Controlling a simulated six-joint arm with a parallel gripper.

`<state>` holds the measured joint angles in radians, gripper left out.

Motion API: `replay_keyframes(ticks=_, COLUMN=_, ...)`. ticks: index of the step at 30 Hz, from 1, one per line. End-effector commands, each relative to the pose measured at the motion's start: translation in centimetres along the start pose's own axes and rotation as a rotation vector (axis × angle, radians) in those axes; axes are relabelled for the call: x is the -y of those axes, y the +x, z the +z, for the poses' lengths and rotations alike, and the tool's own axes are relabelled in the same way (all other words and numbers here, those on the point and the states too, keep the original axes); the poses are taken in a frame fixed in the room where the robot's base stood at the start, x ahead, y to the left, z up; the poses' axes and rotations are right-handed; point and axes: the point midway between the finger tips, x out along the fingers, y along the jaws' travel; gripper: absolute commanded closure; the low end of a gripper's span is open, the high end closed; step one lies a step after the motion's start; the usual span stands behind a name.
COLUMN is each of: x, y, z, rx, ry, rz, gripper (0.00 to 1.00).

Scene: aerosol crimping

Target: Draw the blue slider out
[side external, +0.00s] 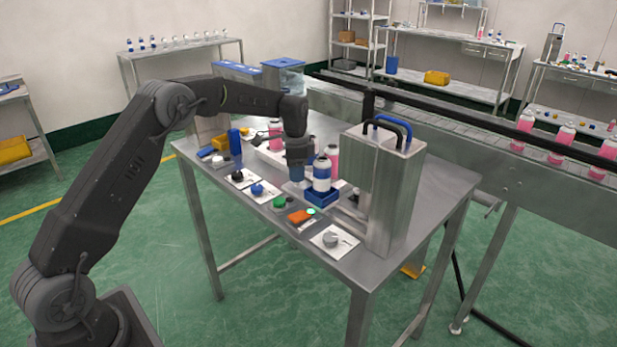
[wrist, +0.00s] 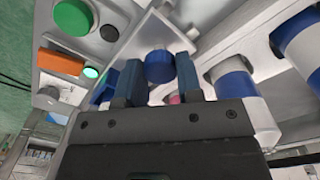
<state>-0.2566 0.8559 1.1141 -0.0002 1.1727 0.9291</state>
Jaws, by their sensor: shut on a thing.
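My gripper (side external: 298,172) points down over the middle of the steel table, just left of a white bottle with a blue band (side external: 322,174). In the wrist view, the two blue fingers of my gripper (wrist: 160,80) are shut on a round blue knob (wrist: 159,66). The knob sits by a pale plate or bar. I cannot tell how the knob joins the holder. A blue block (wrist: 106,84) shows left of the fingers, partly hidden.
A tall steel press (side external: 380,185) with blue and black hoses stands right of the holder. A green button (side external: 279,202), an orange block (side external: 299,216) and a lit green lamp (side external: 311,211) lie in front. Pink bottles (side external: 276,134) stand behind, near the conveyor (side external: 455,125).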

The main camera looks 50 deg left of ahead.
Motion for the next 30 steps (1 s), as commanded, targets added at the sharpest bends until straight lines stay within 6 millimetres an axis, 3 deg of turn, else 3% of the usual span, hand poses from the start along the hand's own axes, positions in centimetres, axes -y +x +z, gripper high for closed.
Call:
replay_keyframes(ticks=13, x=1.08, y=-0.09, z=0.85, rx=0.000, ry=-0.001, rz=-0.007, gripper=1.00)
replay_keyframes(ticks=14, x=1.10, y=-0.09, z=0.86, rx=0.000, ry=-0.002, rz=-0.008, gripper=0.65)
replay_keyframes(ticks=15, x=1.10, y=-0.09, z=0.87, rx=0.000, ry=-0.002, rz=-0.008, gripper=0.61)
replay_keyframes(ticks=21, x=0.96, y=-0.07, z=0.77, rx=0.000, ry=-0.001, rz=-0.005, gripper=0.42)
replay_keyframes(ticks=30, x=0.84, y=-0.30, z=0.64, rx=-0.001, ry=0.000, rz=-0.003, gripper=0.41)
